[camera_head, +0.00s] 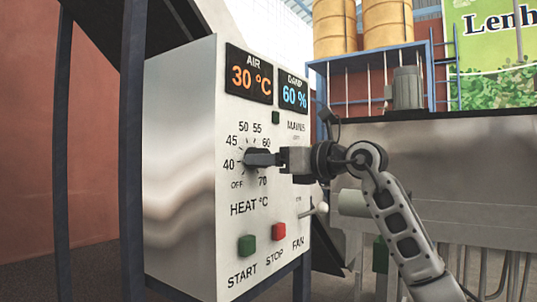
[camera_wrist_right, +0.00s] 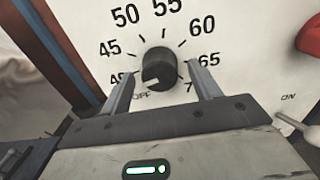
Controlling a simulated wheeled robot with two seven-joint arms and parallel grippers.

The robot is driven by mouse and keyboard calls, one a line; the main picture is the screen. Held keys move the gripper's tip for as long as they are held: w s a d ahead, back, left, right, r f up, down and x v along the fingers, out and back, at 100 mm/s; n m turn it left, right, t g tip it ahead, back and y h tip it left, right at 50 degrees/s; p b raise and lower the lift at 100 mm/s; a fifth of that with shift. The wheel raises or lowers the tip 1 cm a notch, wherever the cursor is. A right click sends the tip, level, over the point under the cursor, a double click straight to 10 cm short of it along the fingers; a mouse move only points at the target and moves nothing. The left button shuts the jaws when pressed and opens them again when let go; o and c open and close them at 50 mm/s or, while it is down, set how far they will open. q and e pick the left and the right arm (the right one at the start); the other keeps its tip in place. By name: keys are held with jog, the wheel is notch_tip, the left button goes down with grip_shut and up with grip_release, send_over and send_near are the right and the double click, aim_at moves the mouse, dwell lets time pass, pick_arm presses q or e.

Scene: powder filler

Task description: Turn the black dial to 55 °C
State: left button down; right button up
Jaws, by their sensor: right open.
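The black dial (camera_wrist_right: 158,66) is on the white panel, ringed by numbers from 40 to 70 and OFF. Its white mark is at its lower left and points down toward OFF. The dial also shows in the head view (camera_head: 250,157), partly hidden by my right gripper (camera_head: 265,159). That gripper is open, with one finger on each side of the dial in the right wrist view. A gap shows between each finger and the dial there. I cannot tell how deep the fingers reach around it. My left gripper is not in view.
Above the dial, the AIR display (camera_head: 249,76) reads 30 °C and the DAMP display (camera_head: 293,93) reads 60 %. Below are a green START button (camera_head: 247,245), a red STOP button (camera_head: 279,231) and a FAN lever (camera_head: 320,208). A dark post (camera_head: 133,150) stands left of the cabinet.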

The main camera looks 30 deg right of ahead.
jog(key=shift+w, duration=0.2)
jog(key=shift+c, duration=0.2)
jog(key=c, duration=0.9)
